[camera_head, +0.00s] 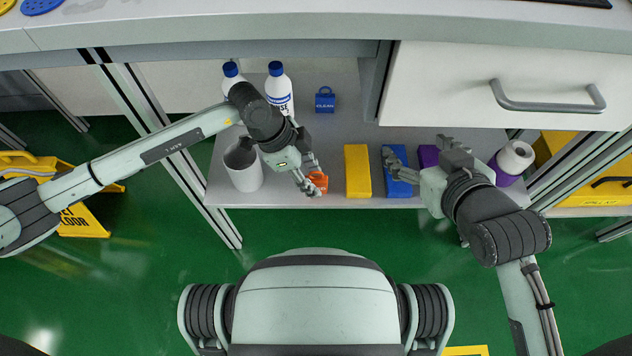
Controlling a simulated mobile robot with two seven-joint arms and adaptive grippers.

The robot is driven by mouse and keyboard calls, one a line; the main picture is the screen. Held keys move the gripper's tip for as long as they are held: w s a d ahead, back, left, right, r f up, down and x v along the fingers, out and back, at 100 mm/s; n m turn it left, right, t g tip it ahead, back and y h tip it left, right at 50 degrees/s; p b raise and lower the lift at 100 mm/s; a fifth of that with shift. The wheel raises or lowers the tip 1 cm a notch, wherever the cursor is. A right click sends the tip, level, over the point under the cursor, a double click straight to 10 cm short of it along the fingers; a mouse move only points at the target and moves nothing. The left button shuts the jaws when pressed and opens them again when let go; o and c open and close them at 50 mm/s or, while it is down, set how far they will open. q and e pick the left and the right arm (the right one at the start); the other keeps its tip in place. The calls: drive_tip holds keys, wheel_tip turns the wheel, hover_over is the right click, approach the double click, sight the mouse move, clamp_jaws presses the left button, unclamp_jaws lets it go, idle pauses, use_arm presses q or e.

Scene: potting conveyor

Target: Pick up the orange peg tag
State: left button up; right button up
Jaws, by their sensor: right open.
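The orange peg tag (318,181) is small and sits at the front edge of the grey shelf, left of the yellow block. My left gripper (311,178) is at the tag, with its fingers close around or beside it. The fingers hide part of the tag, and I cannot tell whether they press on it. My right gripper (415,148) is open, with its fingers spread above the blue block (398,184) and the purple block (428,156). I see nothing held in it.
A yellow block (358,171) stands right of the tag. A grey cup (243,168) is at the left. Two white bottles (280,93) and a blue tag (325,101) are further back. A purple-and-white roll (513,160) is at the right. A drawer (500,85) overhangs the shelf.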

use_arm(q)
drive_tip(key=shift+x, duration=1.3)
clamp_jaws()
use_arm(e)
drive_tip(key=shift+w+a+r+t+y, duration=0.15)
drive_tip(key=shift+w+a+r+t, duration=0.15)
drive_tip(key=shift+a+r, duration=0.15)
drive_tip(key=shift+w+a+r+t+y, duration=0.15)
drive_tip(key=shift+w+a+r+t, duration=0.1)
drive_tip(key=shift+a+r+t, duration=0.15)
